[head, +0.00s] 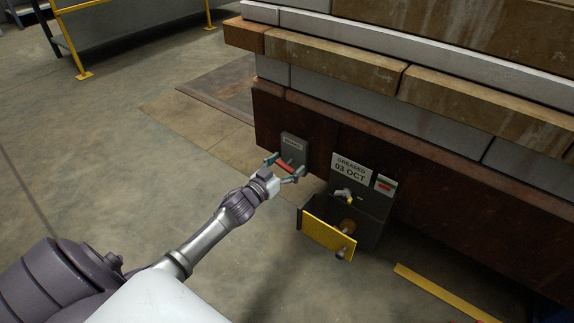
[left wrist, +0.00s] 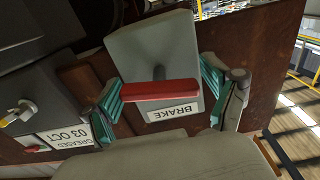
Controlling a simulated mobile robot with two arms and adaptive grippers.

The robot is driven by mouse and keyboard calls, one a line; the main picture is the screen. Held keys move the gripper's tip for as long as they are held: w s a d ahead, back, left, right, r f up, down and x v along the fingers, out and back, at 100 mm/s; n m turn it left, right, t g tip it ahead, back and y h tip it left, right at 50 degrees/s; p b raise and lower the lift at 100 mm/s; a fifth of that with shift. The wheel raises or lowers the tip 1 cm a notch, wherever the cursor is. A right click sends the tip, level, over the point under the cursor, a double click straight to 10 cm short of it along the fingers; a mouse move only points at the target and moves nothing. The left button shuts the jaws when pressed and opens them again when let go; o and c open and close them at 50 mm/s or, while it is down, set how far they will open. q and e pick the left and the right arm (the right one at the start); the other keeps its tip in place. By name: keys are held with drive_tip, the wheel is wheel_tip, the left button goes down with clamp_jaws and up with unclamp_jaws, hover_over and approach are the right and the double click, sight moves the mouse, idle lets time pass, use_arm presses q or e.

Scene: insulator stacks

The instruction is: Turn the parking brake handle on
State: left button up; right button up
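The parking brake handle is a red bar (head: 286,167) on a grey box (head: 293,142) with a label, fixed to the brown side wall. In the left wrist view the handle (left wrist: 158,90) lies crosswise on a short stem in front of the box (left wrist: 150,50), above an upside-down "BRAKE" label (left wrist: 172,113). My left gripper (head: 285,170) is in front of the box. Its teal-padded fingers (left wrist: 160,92) are spread, one beyond each end of the bar. My right gripper is not in view.
Just right of the handle, a dark box (head: 372,215) with an open yellow flap (head: 328,236) and a "GREASED 03 OCT" sign (head: 350,168) sticks out from the wall. A yellow strip (head: 440,293) lies on the floor. Stacked blocks (head: 330,60) overhang above.

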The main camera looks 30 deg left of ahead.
use_arm(q)
drive_tip(key=c, duration=0.8)
drive_tip(key=shift+o, duration=0.2)
